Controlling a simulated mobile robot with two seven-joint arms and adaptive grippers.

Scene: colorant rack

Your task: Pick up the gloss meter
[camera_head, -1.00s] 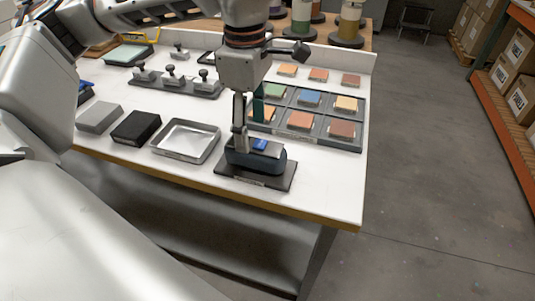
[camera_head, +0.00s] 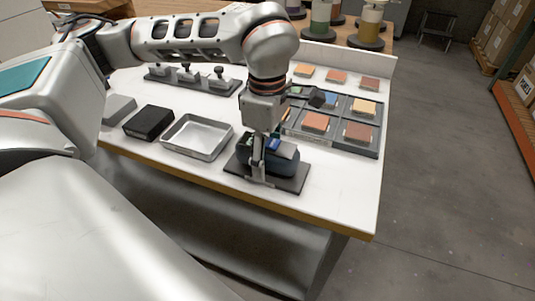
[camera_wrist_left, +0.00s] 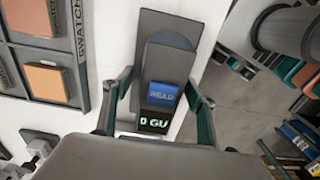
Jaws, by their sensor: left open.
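The gloss meter (camera_head: 285,164) is a dark, rounded block with a blue READ button and a small lit display. It sits on a dark base plate (camera_head: 294,183) near the table's front edge. My left gripper (camera_head: 264,162) points down over it with its fingers open. In the left wrist view the meter (camera_wrist_left: 169,65) lies between the two spread fingers (camera_wrist_left: 158,82), one on each side. I cannot tell whether either finger touches it. The gripper hides part of the meter in the head view. My right gripper is not in view.
A metal tray (camera_head: 196,138) and a black block (camera_head: 149,122) stand left of the meter. A swatch rack (camera_head: 378,138) with coloured tiles lies behind it. Several knobbed weights (camera_head: 218,78) stand further back. The table's front and right edges are close.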

